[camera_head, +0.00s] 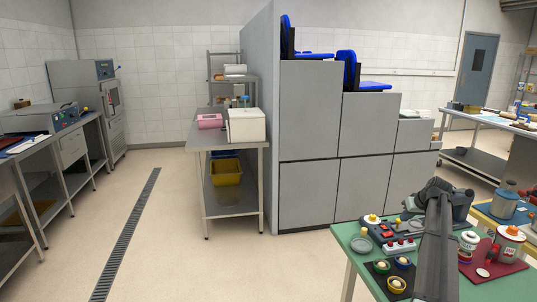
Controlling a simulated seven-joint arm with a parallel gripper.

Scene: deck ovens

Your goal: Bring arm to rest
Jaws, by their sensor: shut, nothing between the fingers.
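A grey link of my arm (438,255) rises from the bottom right of the head view, over the green-topped table (345,238). Its far end meets a darker grey rounded part (455,197) above the back of that table. I cannot make out any gripper fingers there, so my gripper does not show. I see nothing held by the arm. The arm hides part of the tabletop behind it.
The green table holds a red-buttoned panel (383,232), several small round pots and a jar (508,242) on a red mat. Grey cabinets (310,190) stand behind. A steel table (205,143) stands left of them. The floor (170,240) at left is clear.

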